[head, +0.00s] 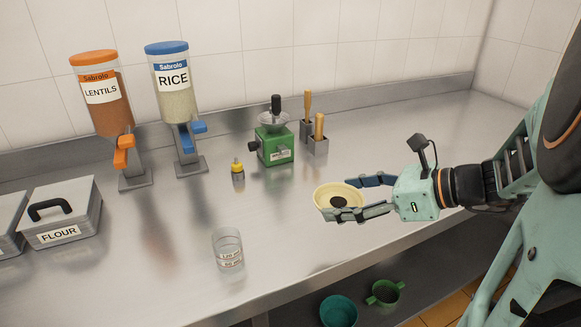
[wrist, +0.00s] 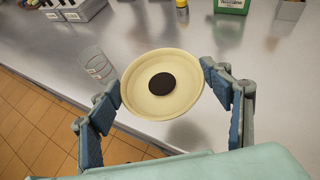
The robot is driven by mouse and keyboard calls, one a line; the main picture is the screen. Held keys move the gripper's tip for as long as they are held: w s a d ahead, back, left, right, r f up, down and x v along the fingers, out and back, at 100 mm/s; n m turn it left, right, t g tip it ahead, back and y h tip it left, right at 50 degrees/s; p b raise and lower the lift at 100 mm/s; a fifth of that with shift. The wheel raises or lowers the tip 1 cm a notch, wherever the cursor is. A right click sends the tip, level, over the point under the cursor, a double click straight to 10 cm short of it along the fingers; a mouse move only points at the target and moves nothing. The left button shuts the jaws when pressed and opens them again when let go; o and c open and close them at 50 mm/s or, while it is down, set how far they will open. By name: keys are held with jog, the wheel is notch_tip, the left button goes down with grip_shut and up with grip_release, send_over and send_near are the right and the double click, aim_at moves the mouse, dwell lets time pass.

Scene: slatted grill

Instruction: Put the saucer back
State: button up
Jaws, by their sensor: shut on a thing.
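The saucer (head: 322,197) is pale yellow and round, with a dark disc in its middle. In the wrist view the saucer (wrist: 140,102) sits between the fingertips, its face towards the camera. My gripper (head: 340,198) is shut on the saucer, one finger at each side of its rim. My gripper's fingers also show in the wrist view (wrist: 158,80). The saucer appears held above the counter near its front edge; its exact height is hard to tell. Its underside is hidden.
A clear measuring cup (head: 228,250) stands at the counter's (head: 150,240) front. A small yellow-capped bottle (head: 238,172), green grinder (head: 275,147), tool holders (head: 315,145), dispensers (head: 175,95) and a flour box (head: 62,212) stand behind or left. Teal (head: 338,311) and green (head: 385,293) cups sit below.

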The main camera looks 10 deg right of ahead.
aim_at(338, 192)
jog(key=w+f, duration=0.1)
jog(key=w, duration=0.1)
jog(key=w+a+f, duration=0.1)
jog(key=w, duration=0.1)
jog(key=w+f+b, duration=0.1)
jog(key=w, duration=0.1)
jog(key=shift+w+a+f, duration=0.15)
jog(key=shift+a+f, duration=0.2)
jog(key=shift+f, duration=0.05)
jog(key=w+f, duration=0.1)
jog(key=f, duration=0.1)
jog(key=w+a+f, duration=0.1)
jog(key=w+f, duration=0.1)
jog(key=shift+w+b, duration=0.25)
jog(key=shift+b, duration=0.05)
jog(key=shift+w+f+b, duration=0.15)
jog(key=shift+f+b, duration=0.05)
jog(key=shift+f, duration=0.75)
jog(key=shift+w+f+b, duration=0.15)
jog(key=shift+f+b, duration=0.05)
jog(key=shift+f, duration=0.75)
jog(key=shift+f, duration=0.2)
jog(key=o, duration=1.4)
jog(key=shift+r, duration=0.15)
